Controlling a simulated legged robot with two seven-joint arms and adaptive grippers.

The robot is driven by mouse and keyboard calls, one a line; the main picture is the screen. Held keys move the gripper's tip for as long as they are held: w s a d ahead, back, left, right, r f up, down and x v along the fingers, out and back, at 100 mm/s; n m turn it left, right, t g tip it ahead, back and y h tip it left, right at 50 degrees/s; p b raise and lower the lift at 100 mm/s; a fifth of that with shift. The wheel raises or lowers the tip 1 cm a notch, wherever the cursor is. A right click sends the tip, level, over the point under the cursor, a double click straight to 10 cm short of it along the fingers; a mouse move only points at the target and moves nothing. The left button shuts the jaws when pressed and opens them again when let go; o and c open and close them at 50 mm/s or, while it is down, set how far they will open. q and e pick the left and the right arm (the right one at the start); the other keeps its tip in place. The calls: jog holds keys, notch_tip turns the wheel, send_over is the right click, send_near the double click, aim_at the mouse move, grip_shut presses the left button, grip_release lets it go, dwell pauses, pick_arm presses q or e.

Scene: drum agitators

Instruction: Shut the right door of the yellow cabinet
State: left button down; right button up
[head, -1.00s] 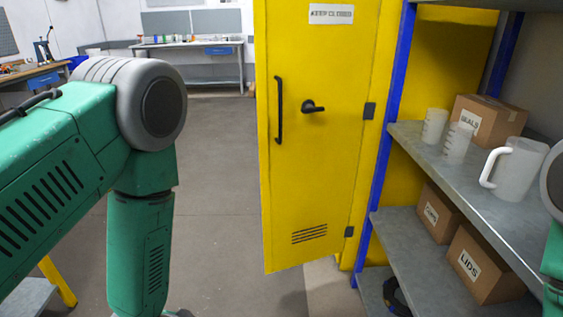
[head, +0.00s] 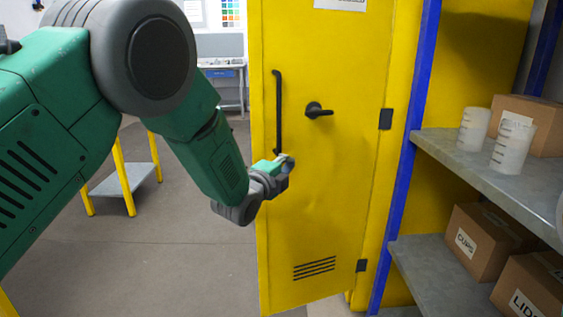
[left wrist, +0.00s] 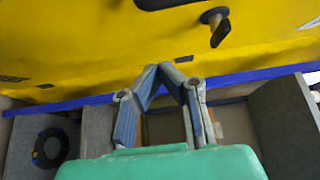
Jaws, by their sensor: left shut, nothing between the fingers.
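The right door (head: 330,190) of the yellow cabinet stands open in the head view, its face toward me. It has a long vertical bar handle (head: 278,110), a black lever (head: 318,110) and hinges on its right edge. My left gripper (head: 288,160) is beside the door's face, by the bar handle's lower end. In the left wrist view the gripper's fingers (left wrist: 160,70) are shut and empty, with the yellow door (left wrist: 90,45) and lever (left wrist: 216,25) beyond. I cannot tell whether they touch the door. My right gripper is out of view.
A grey shelf unit (head: 465,165) with a blue post stands right of the door, holding white beakers (head: 510,145) and cardboard boxes (head: 485,240). A small yellow-legged stand (head: 125,180) is at the left. Floor left of the door is clear.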

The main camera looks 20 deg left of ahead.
pick_arm(q)
jog(key=shift+w+a+b, duration=0.2)
jog(key=shift+w+a, duration=0.25)
jog(key=shift+w, duration=0.3)
jog(key=shift+w+a+b, duration=0.15)
jog(key=shift+w+a, duration=0.3)
jog(key=shift+w, duration=0.25)
jog(key=shift+w+a+b, duration=0.2)
jog(key=shift+w+a, duration=0.25)
jog(key=shift+w, duration=0.3)
